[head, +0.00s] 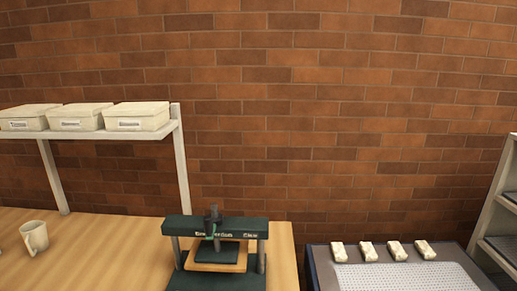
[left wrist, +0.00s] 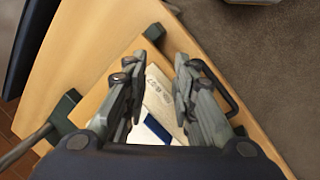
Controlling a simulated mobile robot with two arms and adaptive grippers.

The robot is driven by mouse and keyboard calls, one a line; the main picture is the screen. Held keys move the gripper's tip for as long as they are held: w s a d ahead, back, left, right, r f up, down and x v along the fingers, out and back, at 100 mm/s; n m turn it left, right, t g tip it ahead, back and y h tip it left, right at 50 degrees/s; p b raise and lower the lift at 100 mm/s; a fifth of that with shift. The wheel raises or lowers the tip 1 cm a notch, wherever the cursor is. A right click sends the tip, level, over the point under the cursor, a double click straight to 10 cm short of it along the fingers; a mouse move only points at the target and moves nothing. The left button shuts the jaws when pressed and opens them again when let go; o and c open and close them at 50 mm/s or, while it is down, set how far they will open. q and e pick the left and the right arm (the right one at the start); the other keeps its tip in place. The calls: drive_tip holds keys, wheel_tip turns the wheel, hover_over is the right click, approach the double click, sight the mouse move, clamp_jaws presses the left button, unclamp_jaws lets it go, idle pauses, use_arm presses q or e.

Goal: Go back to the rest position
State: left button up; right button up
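My left gripper (left wrist: 159,68) shows in the left wrist view with its two grey fingers apart. Beyond and between the fingers lies a pale sheet or card (left wrist: 157,95) with dark lettering too small to read surely, and a blue-and-white piece (left wrist: 152,132). I see no contact between the fingers and these. Neither gripper shows in the head view, and my right gripper is in no frame.
A wooden table (head: 100,240) carries a dark green press (head: 215,228) and a white mug (head: 35,237). A shelf (head: 95,134) holds three cream boxes (head: 78,117). At right, several small pale blocks (head: 368,251) sit on a dark-edged tray (head: 400,278), beside a rack (head: 495,210).

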use_arm(q)
drive_tip(key=s+a+f+m+t+y, duration=0.1)
drive_tip(key=s+a+f+m, duration=0.1)
drive_tip(key=s+a+m, duration=0.5)
drive_tip(key=s+a+f+m+t+y, duration=0.1)
drive_tip(key=s+a+f+m, duration=0.3)
drive_tip(key=s, duration=0.5)
wheel_tip(320, 180, down, 24)
drive_tip(key=s+g, duration=0.1)
drive_tip(key=s+a+f, duration=0.2)
drive_tip(key=s+f, duration=0.6)
drive_tip(key=s, duration=0.1)
drive_tip(key=s+a+f+g, duration=0.1)
drive_tip(key=s+f, duration=0.7)
drive_tip(key=f, duration=0.1)
drive_tip(key=shift+s+a+n+y, duration=0.3)
drive_tip(key=shift+s+a, duration=0.05)
drive_tip(key=shift+a, duration=0.05)
